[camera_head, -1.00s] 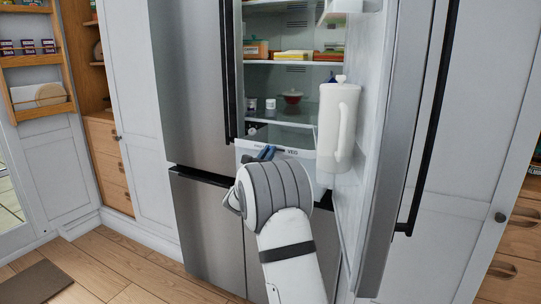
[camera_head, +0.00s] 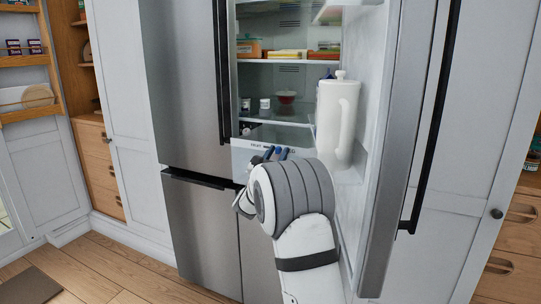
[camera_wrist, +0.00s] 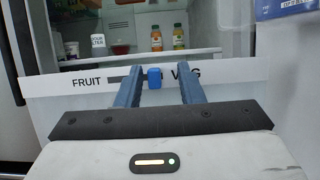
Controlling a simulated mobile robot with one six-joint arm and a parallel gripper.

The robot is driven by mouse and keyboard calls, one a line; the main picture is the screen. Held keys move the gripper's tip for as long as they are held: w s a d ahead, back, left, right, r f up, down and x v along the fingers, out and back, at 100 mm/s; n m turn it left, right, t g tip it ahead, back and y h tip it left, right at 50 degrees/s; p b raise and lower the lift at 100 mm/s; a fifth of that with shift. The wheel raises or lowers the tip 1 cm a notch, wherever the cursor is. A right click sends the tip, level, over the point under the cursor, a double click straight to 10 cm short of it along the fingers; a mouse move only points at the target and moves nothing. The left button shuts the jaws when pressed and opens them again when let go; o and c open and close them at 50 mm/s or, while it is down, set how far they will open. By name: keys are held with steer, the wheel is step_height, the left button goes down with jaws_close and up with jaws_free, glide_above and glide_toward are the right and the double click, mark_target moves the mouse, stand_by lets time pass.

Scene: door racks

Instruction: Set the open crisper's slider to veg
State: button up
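The open crisper drawer's white front (camera_head: 240,158) shows in the head view below the fridge shelves. In the wrist view the front (camera_wrist: 50,92) carries FRUIT at the left, VEG at the right, and a dark slot (camera_wrist: 118,79) between them. The blue slider knob (camera_wrist: 154,77) sits at the VEG end of the visible slot. My gripper (camera_wrist: 161,76) is open, with one blue finger on each side of the knob. The knob is nearer the left finger; contact cannot be told. The right finger covers part of VEG. My gripper (camera_head: 276,153) hides VEG in the head view.
The open fridge door (camera_head: 385,150) stands close to the right of my arm, with a white pitcher (camera_head: 337,115) on its inner side. Shelves above hold a red bowl (camera_head: 286,97) and food boxes. A closed freezer drawer (camera_head: 200,225) is below.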

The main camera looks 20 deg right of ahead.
steer(key=v, duration=0.8)
stand_by(0.5)
